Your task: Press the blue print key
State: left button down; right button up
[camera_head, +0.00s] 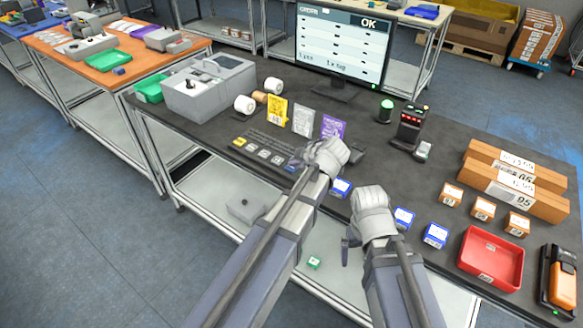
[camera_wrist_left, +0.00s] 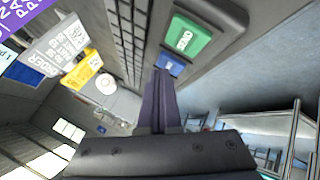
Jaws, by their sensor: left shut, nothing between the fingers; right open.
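In the left wrist view a blue key (camera_wrist_left: 173,65) lies just past my left fingertips (camera_wrist_left: 162,75), beside a larger green key (camera_wrist_left: 188,38). The fingers are shut with nothing between them. They overlap the near edge of the blue key in the picture; I cannot tell if they touch it. In the head view my left gripper (camera_head: 325,157) is over the right end of the keyboard (camera_head: 275,138) and hides part of it. A blue patch (camera_head: 291,165) shows left of it. My right gripper (camera_head: 372,222) is open and empty over the table's front edge.
Yellow (camera_head: 277,108), white (camera_head: 303,120) and purple (camera_head: 333,127) cards stand behind the keyboard, before the monitor (camera_head: 342,48). Small blue boxes (camera_head: 403,217) lie near the right gripper. A red tray (camera_head: 490,259) and an orange device (camera_head: 558,280) are at the right.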

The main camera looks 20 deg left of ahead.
aim_at(294, 169)
pick_arm(q)
jog(key=shift+f, duration=0.35)
jog(key=shift+r, duration=0.2)
dwell(0.4)
jog(key=shift+r+p, duration=0.6)
jog(key=shift+r, duration=0.1)
notch_tip(294, 169, up, 5)
jog(key=p, duration=0.5)
dwell(0.6)
